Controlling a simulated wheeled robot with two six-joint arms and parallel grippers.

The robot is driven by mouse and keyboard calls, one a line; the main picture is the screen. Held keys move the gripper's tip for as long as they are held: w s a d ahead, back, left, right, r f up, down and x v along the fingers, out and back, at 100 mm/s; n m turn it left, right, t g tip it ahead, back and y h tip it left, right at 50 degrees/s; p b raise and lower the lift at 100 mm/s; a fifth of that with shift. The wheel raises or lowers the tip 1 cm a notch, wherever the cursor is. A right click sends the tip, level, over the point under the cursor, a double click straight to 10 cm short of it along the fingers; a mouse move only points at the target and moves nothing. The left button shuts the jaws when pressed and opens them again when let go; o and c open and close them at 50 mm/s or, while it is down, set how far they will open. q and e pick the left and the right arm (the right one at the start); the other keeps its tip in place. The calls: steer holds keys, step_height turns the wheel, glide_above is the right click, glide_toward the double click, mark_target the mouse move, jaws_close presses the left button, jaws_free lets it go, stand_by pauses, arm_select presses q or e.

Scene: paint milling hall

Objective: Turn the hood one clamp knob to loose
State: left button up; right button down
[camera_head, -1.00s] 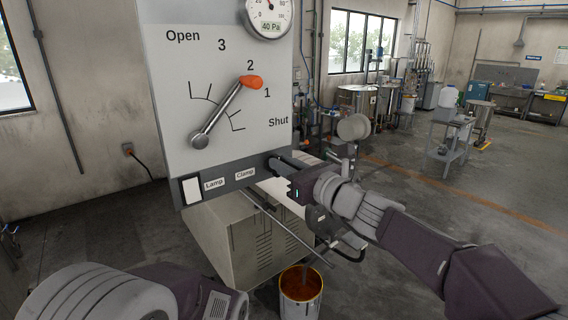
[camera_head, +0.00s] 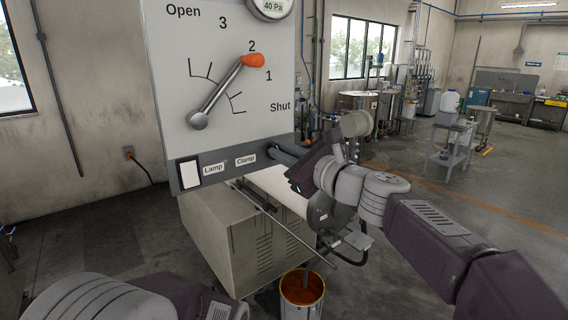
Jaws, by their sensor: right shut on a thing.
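The hood panel (camera_head: 180,70) fills the upper left of the head view, with a grey strip along its lower edge labelled "Lamp" and "Clamp" (camera_head: 246,160). My right gripper (camera_head: 284,156) is at the right end of this strip, beside the "Clamp" label, and is shut on the clamp knob. The knob is mostly hidden by the gripper, so its setting cannot be read. My left arm shows at the bottom left; its gripper is out of view.
An orange-tipped lever (camera_head: 226,90) on the panel points near 2. A gauge (camera_head: 270,6) sits above. Below stand a beige cabinet (camera_head: 222,245) and a bucket of orange-brown paint (camera_head: 302,292). Open floor lies to the right.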

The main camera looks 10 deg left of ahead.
steer(key=shift+s+a+f+n+b, duration=0.1)
steer(key=shift+f+n+b, duration=0.1)
steer(key=shift+n+b, duration=1.55)
steer(key=shift+s+a+f+n+b, duration=0.15)
steer(key=shift+n+b, duration=0.85)
steer(key=shift+n, duration=1.45)
steer(key=shift+s+d+f+n+b, duration=0.1)
steer(key=shift+f+n+b, duration=0.15)
steer(key=shift+n+b, duration=1.5)
steer(key=shift+a+n+p, duration=0.1)
steer(key=shift+n+p, duration=0.2)
steer(key=shift+n, duration=0.25)
steer(key=c, duration=1.5)
jaws_free()
steer(key=shift+o, duration=0.2)
steer(key=b+v, duration=0.4)
steer(key=v, duration=0.5)
